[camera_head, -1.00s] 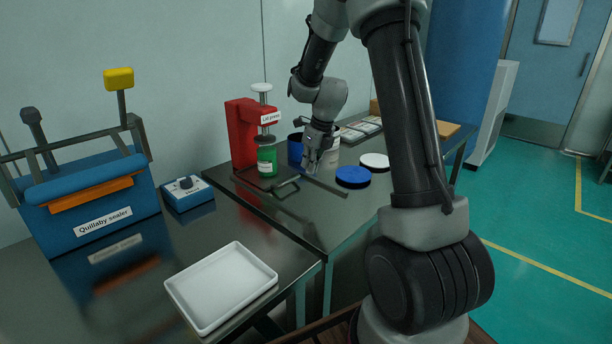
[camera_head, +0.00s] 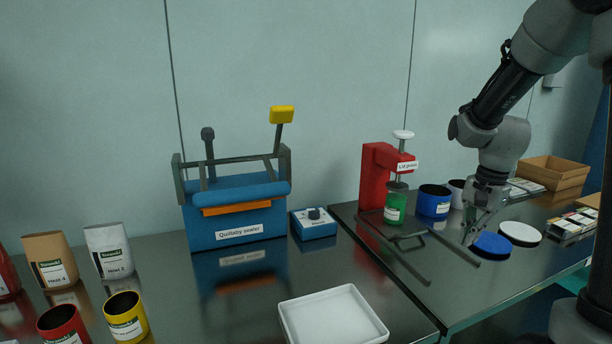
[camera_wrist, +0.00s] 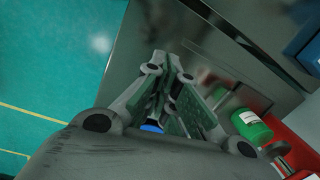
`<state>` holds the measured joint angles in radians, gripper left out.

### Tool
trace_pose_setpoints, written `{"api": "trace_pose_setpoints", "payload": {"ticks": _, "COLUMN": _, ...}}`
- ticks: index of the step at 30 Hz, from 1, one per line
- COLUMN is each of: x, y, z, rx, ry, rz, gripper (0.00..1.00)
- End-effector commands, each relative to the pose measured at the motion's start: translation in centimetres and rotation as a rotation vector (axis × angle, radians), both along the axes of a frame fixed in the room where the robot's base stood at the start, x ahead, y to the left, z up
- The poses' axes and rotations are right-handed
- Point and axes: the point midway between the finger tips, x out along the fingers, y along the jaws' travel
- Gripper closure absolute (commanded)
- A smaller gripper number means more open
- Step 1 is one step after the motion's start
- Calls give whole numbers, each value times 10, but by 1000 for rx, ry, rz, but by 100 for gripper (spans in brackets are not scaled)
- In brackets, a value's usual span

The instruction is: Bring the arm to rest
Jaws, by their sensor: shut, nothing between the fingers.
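My gripper (camera_head: 472,238) hangs from my arm at the right of the head view, pointing down over the dark bench. Its fingers are closed with nothing between them. The tips are beside the blue disc (camera_head: 491,244), in front of the blue tub (camera_head: 433,201). In the wrist view my gripper (camera_wrist: 172,62) points over the bare bench top, with a little blue showing behind the fingers. The green jar (camera_head: 395,207) stands in the red lid press (camera_head: 374,178), left of my gripper. The jar also shows in the wrist view (camera_wrist: 252,127).
The blue Quillaby sealer (camera_head: 236,217) stands on the left bench, beside a small dial box (camera_head: 314,224). A white tray (camera_head: 332,316) lies in front. A white disc (camera_head: 520,233) lies right of the blue one. Pouches and tubs stand far left. A wooden box (camera_head: 553,172) is behind.

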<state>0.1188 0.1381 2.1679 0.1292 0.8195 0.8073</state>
Motion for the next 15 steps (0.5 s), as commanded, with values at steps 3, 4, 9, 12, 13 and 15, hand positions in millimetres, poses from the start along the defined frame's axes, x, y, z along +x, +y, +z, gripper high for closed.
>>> {"api": "trace_pose_setpoints", "payload": {"ticks": 3, "x": -60, "y": 7, "z": 39, "rx": -46, "ry": -45, "rz": 440, "gripper": 100}}
{"api": "trace_pose_setpoints", "payload": {"ticks": 4, "x": -74, "y": 9, "z": 46, "rx": -56, "ry": -55, "rz": 532, "gripper": 100}}
{"api": "trace_pose_setpoints", "payload": {"ticks": 9, "x": -143, "y": 15, "z": 77, "rx": -137, "ry": -126, "rz": 901, "gripper": 100}}
{"api": "trace_pose_setpoints", "payload": {"ticks": 12, "x": -171, "y": 17, "z": 89, "rx": -188, "ry": -184, "rz": 961, "gripper": 100}}
{"api": "trace_pose_setpoints", "payload": {"ticks": 13, "x": -177, "y": 18, "z": 92, "rx": -202, "ry": -204, "rz": 965, "gripper": 100}}
{"api": "trace_pose_setpoints", "payload": {"ticks": 15, "x": -187, "y": 19, "z": 100, "rx": -232, "ry": -251, "rz": 972, "gripper": 100}}
